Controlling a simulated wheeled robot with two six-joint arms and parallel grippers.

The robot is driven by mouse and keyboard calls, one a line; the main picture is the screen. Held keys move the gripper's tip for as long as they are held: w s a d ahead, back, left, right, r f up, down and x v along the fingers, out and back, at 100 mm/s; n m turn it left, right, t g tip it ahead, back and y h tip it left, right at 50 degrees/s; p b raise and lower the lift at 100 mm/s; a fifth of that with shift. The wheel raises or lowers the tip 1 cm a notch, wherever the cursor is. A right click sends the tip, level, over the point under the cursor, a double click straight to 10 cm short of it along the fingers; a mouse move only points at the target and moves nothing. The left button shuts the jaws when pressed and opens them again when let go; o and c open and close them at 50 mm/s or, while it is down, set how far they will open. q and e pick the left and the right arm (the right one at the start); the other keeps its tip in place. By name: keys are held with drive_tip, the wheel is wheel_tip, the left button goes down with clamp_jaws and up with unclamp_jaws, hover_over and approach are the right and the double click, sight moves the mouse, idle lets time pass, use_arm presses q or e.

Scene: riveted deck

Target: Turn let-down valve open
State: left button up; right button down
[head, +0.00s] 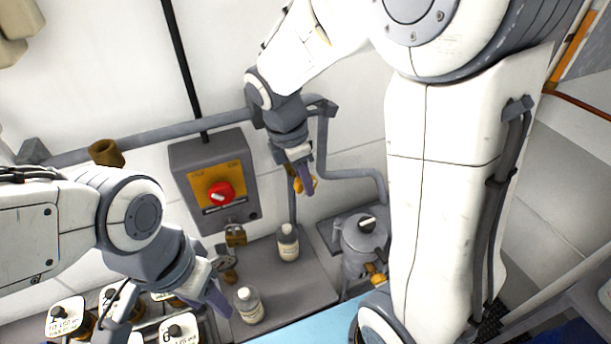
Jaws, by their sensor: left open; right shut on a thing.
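A yellow-orange valve handle (308,186) shows at the pipe on the back wall, partly hidden by my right gripper (303,184). That gripper reaches down from above and is shut on the handle. How far the handle is turned cannot be made out. My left gripper (212,294) is open and empty at the lower left, beside a small bottle (249,306) with a pale label.
A grey box with a red knob (220,194) is on the wall, with a brass padlock (235,235) below. Another bottle (288,242) and a grey metal pot (362,245) stand on the bench. Several numbered labelled items (66,316) crowd the lower left.

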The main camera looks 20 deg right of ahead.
drive_tip(key=h, duration=0.4)
drive_tip(key=shift+a+f+h, duration=0.15)
drive_tip(key=shift+a+h, duration=0.15)
drive_tip(key=shift+a, duration=0.1)
drive_tip(key=shift+a+f+h, duration=0.1)
drive_tip(key=shift+h, duration=0.85)
drive_tip(key=shift+a+f+h, duration=0.1)
drive_tip(key=shift+h, duration=0.85)
drive_tip(key=c, duration=0.6)
unclamp_jaws()
